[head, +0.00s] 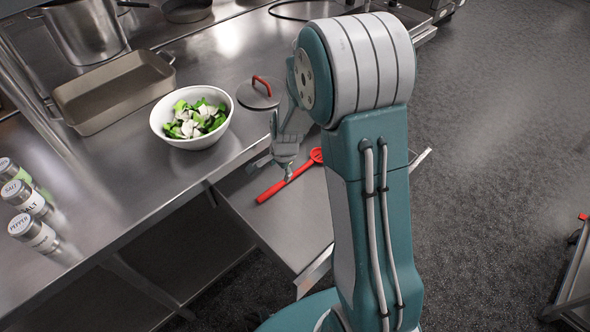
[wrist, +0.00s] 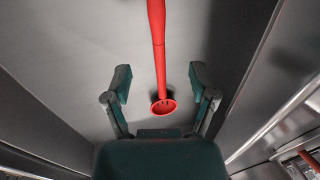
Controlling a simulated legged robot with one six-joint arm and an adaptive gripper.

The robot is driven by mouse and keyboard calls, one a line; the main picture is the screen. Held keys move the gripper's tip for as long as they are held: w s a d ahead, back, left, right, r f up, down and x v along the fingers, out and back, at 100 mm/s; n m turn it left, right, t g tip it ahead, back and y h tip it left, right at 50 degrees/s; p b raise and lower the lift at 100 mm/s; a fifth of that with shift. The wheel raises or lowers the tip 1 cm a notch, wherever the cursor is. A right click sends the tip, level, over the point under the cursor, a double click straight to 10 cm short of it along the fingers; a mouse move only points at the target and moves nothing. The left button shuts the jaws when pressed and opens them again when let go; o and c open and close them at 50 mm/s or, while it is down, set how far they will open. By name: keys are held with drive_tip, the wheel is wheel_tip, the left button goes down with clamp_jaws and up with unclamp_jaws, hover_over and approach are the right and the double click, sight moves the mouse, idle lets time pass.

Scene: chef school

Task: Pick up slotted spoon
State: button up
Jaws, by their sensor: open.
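The slotted spoon, a long red utensil (head: 271,192), lies in an open drawer (head: 262,220) below the counter in the head view. In the wrist view the red spoon (wrist: 157,45) runs down from the top edge, and its round, dark-centred end (wrist: 163,106) lies low between the fingers. My gripper (head: 277,166) is over the drawer, close to the spoon and hiding part of it. In the wrist view my gripper (wrist: 161,80) is open, one finger on each side of the spoon. No finger visibly grips it.
On the steel counter are a white bowl of salad (head: 192,117), a baking tray (head: 113,91), a pot (head: 86,30), a red-handled lid (head: 259,93) and several shakers (head: 32,234). The drawer's walls (wrist: 45,115) stand on both sides. The floor at right is mostly clear.

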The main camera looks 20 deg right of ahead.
sight(279, 184)
drive_tip(key=f, duration=0.4)
drive_tip(key=shift+w+d, duration=0.3)
drive_tip(key=shift+a+f, duration=0.35)
drive_tip(key=shift+f, duration=0.1)
drive_tip(key=f, duration=0.2)
drive_tip(key=w+f, duration=0.1)
drive_tip(key=f, duration=0.1)
drive_tip(key=shift+f, duration=0.1)
drive_tip(key=shift+w+d+f, duration=0.1)
drive_tip(key=shift+d+f, duration=0.05)
drive_tip(key=shift+d, duration=0.1)
drive_tip(key=shift+a, duration=0.25)
clamp_jaws()
